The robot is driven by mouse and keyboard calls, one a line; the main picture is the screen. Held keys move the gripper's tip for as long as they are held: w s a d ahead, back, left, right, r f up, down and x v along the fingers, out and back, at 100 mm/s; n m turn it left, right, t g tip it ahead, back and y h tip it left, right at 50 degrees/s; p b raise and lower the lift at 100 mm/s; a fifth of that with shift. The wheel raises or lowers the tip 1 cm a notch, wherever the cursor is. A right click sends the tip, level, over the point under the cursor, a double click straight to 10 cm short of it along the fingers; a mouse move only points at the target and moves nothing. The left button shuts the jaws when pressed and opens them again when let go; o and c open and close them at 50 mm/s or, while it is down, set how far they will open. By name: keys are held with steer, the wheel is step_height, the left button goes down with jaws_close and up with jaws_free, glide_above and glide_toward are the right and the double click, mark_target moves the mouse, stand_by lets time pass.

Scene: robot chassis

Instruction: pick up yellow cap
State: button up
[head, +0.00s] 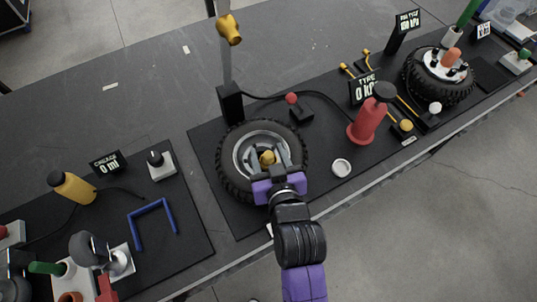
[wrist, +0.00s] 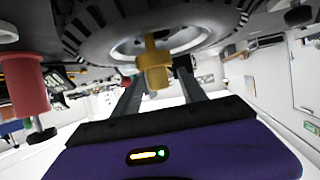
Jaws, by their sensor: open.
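A yellow cap (head: 267,157) sits at the middle of the wheel (head: 226,178), which lies flat on a black mat. In the wrist view the yellow cap (wrist: 154,68) is a short stepped cylinder below the wheel hub, as the picture appears turned over. My gripper (head: 268,153) reaches in from the front, its purple body over the tire's near edge. Its two grey fingers are open, one on each side of the cap. They appear apart from it in the wrist view (wrist: 158,78); contact is not clear.
A metal post (head: 225,65) with a yellow fitting (head: 229,28) stands behind the wheel. A red bottle (head: 367,122), a red-knobbed box (head: 299,110) and a white round lid (head: 341,167) stand right of it. A blue frame (head: 153,222) lies left.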

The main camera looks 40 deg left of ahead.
steer(key=shift+x, duration=1.25)
steer(key=shift+c, duration=0.4)
jaws_close()
